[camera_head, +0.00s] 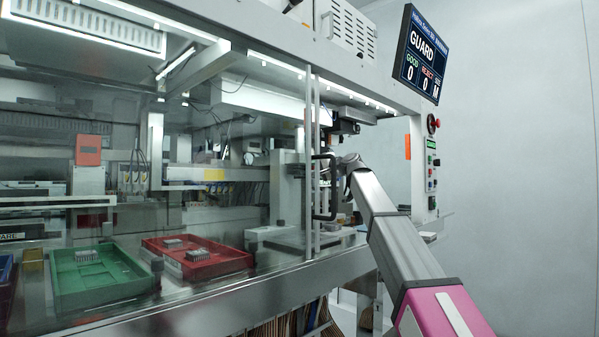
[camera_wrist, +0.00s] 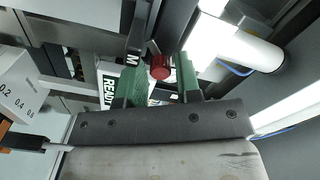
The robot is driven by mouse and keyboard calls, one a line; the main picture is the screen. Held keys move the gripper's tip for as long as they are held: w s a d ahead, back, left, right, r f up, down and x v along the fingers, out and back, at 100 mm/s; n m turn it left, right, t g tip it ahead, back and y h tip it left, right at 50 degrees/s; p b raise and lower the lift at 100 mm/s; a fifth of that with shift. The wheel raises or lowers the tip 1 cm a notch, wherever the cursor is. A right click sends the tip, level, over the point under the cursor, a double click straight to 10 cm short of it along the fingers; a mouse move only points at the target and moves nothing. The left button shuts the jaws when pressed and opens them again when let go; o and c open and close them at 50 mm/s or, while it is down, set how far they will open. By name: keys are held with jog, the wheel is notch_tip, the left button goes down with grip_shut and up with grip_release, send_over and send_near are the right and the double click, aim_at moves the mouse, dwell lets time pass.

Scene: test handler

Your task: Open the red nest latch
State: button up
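A small red cylindrical knob (camera_wrist: 159,68), which looks like the red nest latch, shows in the wrist view between the green fingers of my gripper (camera_wrist: 162,75). The fingers are apart, with a visible gap on the right of the knob; I cannot tell whether the left finger touches it. A dark bar stands behind the knob. In the head view my arm reaches to the machine's opening beside the black door handle (camera_head: 324,187); my fingers and the latch cannot be made out there.
A green tray (camera_head: 62,300) and a red tray (camera_head: 232,262) sit behind the clear guard. A sign reading GUARD (camera_head: 421,52) hangs above a button panel (camera_head: 432,165). In the wrist view, a white cylinder (camera_wrist: 255,50) is at upper right and a white numbered block (camera_wrist: 18,88) at left.

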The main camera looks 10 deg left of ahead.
jog(key=shift+s+d, duration=0.1)
jog(key=v, duration=0.4)
jog(key=shift+s+d, duration=0.2)
jog(key=shift+d, duration=0.1)
dwell(0.5)
jog(key=w+a+n, duration=0.1)
jog(key=n, duration=0.2)
jog(key=a+n, duration=0.2)
jog(key=n, duration=0.1)
jog(key=w+a+n, duration=0.1)
jog(key=n, duration=0.2)
jog(key=shift+w+a+n, duration=0.2)
jog(key=shift+w+n, duration=0.1)
jog(key=shift+n, duration=0.1)
dwell(0.6)
